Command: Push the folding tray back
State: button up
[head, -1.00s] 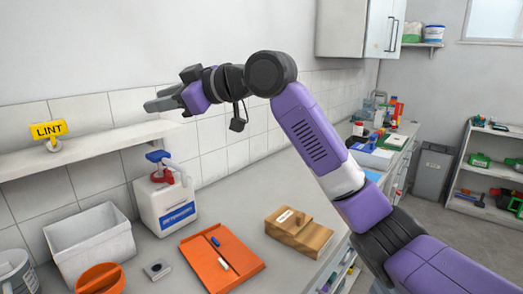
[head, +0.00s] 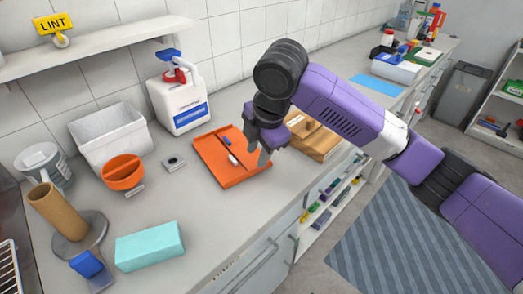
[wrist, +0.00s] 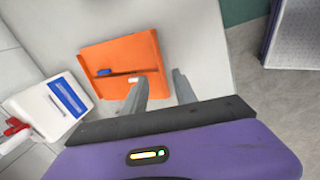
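The orange folding tray (head: 212,160) lies flat on the grey counter, with a dark groove or bar across it. A small blue piece and a white piece lie on it. In the wrist view the tray (wrist: 115,52) shows ahead, a little left. My gripper (head: 258,148) points down over the tray's right side and hides part of it. In the wrist view my gripper's fingers (wrist: 160,77) are apart with nothing between them. The left finger overlaps the tray's near right corner in the picture; I cannot tell whether it touches.
A wooden block (head: 316,143) stands just right behind my gripper. A white jug (head: 180,105), a white bin (head: 108,138), an orange bowl (head: 122,172) and a small dark square piece (head: 174,163) stand to the left. A turquoise block (head: 149,245) lies in front. The counter before the tray is clear.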

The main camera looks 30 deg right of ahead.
aim_at(252, 172)
jog(key=shift+f, duration=0.1)
jog(key=shift+x, duration=3.85)
grip_shut()
